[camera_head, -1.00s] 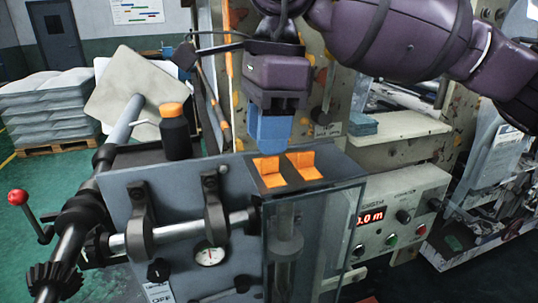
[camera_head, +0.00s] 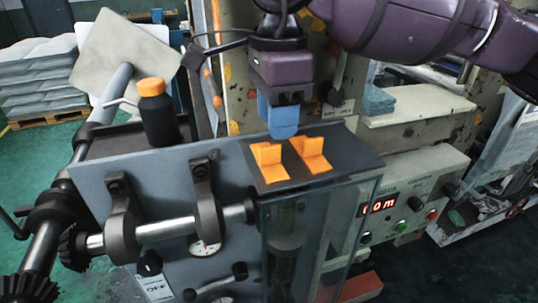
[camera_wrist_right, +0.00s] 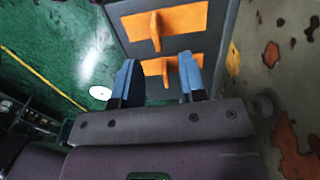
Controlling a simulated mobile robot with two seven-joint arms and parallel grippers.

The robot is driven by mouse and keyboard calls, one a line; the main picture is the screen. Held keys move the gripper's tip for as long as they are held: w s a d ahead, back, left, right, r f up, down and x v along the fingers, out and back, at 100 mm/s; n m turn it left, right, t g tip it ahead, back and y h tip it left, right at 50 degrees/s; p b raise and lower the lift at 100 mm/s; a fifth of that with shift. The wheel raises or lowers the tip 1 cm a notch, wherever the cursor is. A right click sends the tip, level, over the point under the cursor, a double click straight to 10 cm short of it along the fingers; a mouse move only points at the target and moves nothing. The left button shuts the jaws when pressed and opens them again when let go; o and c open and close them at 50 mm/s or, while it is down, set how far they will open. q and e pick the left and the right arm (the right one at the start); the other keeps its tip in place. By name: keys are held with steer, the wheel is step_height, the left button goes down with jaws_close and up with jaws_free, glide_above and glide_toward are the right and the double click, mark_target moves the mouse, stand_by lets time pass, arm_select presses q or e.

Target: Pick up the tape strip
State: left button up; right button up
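Two orange tape strips with upright tabs lie side by side on a dark plate on top of the machine: a left strip (camera_head: 270,165) and a right strip (camera_head: 312,155). My right gripper (camera_head: 281,132), with blue fingers, points down just above and behind them in the head view. In the right wrist view the gripper (camera_wrist_right: 158,60) is open. The nearer strip (camera_wrist_right: 170,68) shows between its fingers, partly hidden by them, and the other strip (camera_wrist_right: 165,22) lies beyond. Nothing is visibly held. My left gripper is out of view.
A black bottle with an orange cap (camera_head: 157,112) stands left of the strips. A steel shaft (camera_head: 165,227) with clamps runs along the machine's front. A control box (camera_head: 410,210) with a red display is at right. Posts and a hammer-like arm stand behind.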

mark_target(274, 145)
steer(key=shift+s+f, duration=0.1)
steer(key=shift+f, duration=0.4)
step_height(274, 145, down, 4)
steer(key=shift+a+f+p, duration=0.1)
steer(key=shift+a+p, duration=0.05)
steer(key=shift+p, duration=0.25)
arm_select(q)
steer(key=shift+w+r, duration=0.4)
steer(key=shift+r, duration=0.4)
arm_select(e)
steer(key=shift+c, duration=0.3)
jaws_close()
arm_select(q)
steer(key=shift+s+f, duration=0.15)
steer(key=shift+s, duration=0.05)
